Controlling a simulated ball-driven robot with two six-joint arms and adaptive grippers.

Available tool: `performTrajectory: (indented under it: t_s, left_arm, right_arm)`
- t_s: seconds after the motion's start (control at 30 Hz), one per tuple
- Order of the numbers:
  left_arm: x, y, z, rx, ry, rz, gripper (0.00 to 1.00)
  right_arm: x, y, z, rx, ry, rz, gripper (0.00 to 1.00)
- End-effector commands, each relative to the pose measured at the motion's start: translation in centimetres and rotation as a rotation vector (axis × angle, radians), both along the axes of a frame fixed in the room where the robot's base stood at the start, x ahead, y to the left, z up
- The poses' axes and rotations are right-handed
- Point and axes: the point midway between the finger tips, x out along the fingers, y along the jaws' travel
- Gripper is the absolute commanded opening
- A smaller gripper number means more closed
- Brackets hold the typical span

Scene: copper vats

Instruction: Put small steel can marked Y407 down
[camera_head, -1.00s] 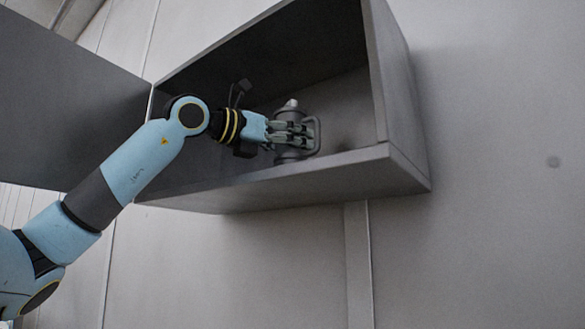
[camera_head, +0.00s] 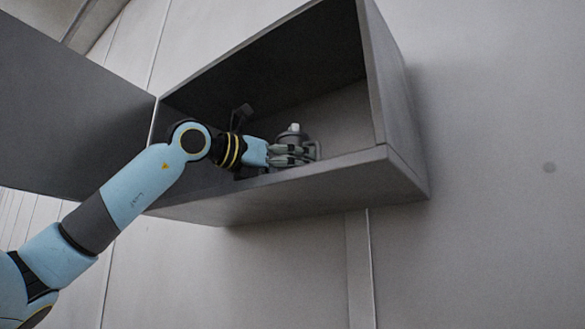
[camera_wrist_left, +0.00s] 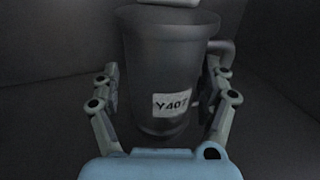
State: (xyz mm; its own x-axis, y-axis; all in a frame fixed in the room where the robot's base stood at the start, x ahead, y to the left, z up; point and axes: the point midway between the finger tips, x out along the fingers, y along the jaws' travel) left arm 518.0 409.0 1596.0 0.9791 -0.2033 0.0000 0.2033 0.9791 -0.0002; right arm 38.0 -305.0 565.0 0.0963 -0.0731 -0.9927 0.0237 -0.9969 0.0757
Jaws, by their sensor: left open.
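The small steel can marked Y407 (camera_wrist_left: 165,65) stands upright between the fingers of my left gripper (camera_wrist_left: 165,95) in the left wrist view. Its label faces the camera and its handle is at the right. The fingers are spread on both sides of it; the gripper is open. In the head view the can (camera_head: 293,136) shows inside the wall cabinet (camera_head: 300,187), partly hidden behind my left gripper (camera_head: 292,155). Its light top points up. Its base is hidden by the cabinet's front edge and the fingers. My right gripper is not in view.
The cabinet's right side wall (camera_head: 393,100) stands to the right of the can. An open cabinet door (camera_head: 70,110) hangs at the left, beside my arm. There is free room in the cabinet right of and behind the can.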

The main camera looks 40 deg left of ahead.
Motion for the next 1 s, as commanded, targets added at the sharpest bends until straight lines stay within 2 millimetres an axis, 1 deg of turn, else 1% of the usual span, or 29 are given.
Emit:
performTrajectory:
  t_s: [0.13, 0.27, 0.5, 0.7, 0.83, 1.0]
  left_arm:
    - [0.0, 0.0, 0.4, 0.0, 0.001, -0.001, 0.79]
    - [-1.3, 0.4, -0.2, 0.007, -0.001, 0.004, 0.79]
    - [-5.5, 1.3, -0.6, 0.005, -0.002, 0.007, 0.79]
    - [-8.9, 1.9, -0.4, 0.002, -0.002, 0.004, 0.79]
    - [-10.5, 2.3, -0.2, 0.0, -0.001, 0.004, 0.79]
    - [-11.6, 2.5, 0.1, 0.001, -0.001, 0.002, 0.79]
  right_arm:
    - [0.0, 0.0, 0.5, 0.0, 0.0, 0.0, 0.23]
    - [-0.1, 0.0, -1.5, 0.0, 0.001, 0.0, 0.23]
    - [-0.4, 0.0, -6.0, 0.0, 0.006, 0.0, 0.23]
    - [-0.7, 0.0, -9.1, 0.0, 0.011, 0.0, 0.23]
    - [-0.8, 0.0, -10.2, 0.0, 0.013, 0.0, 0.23]
    - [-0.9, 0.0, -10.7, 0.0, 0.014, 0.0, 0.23]
